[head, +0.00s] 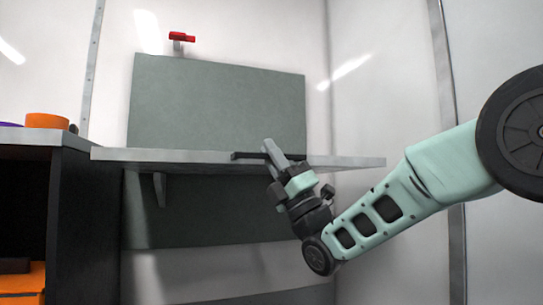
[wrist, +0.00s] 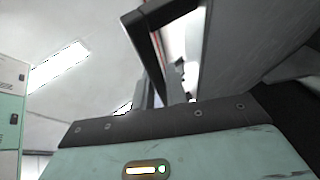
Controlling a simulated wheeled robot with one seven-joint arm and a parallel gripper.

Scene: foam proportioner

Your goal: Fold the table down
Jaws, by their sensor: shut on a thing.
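The table (head: 200,155) is a pale grey board that stands out roughly level from the wall, in front of a grey-green panel. A dark bar-shaped handle (head: 243,155) runs along its front edge. My gripper (head: 277,156) is at the handle from below and the right, shut on it. The wrist view shows the dark handle (wrist: 168,12) close up and the grey board (wrist: 255,45) beside it. The fingertips' exact contact is partly hidden in both views.
A red latch (head: 182,37) is above the upright grey-green panel (head: 220,95). A bracket (head: 160,188) hangs under the table. A black cabinet (head: 85,215) with an orange item (head: 47,121) on top stands at the left. The space below the table looks clear.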

